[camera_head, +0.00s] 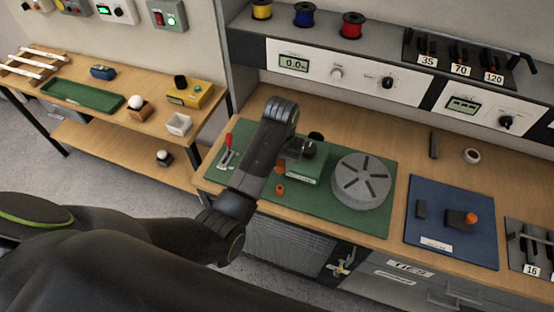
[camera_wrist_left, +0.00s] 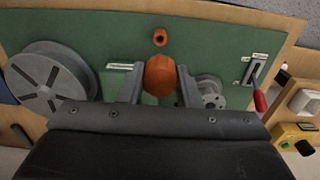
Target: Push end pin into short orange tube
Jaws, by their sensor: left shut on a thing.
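My left gripper (camera_head: 288,160) hangs over the green mat in the head view. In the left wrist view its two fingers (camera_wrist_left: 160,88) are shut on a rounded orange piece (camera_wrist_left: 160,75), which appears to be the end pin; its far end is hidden. A small short orange tube (camera_wrist_left: 160,38) with a dark hole stands on the mat just beyond the held piece, apart from it in the picture. The tube also shows in the head view (camera_head: 280,189), near the mat's front edge. My right gripper is not in view.
A grey slotted drum (camera_head: 362,181) stands on the green mat (camera_head: 330,212), right of the gripper. A red-handled clamp (camera_head: 227,154) is at the mat's left. A blue mat (camera_head: 450,242) holds a dark block with an orange top. A shelf overhangs the bench's back.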

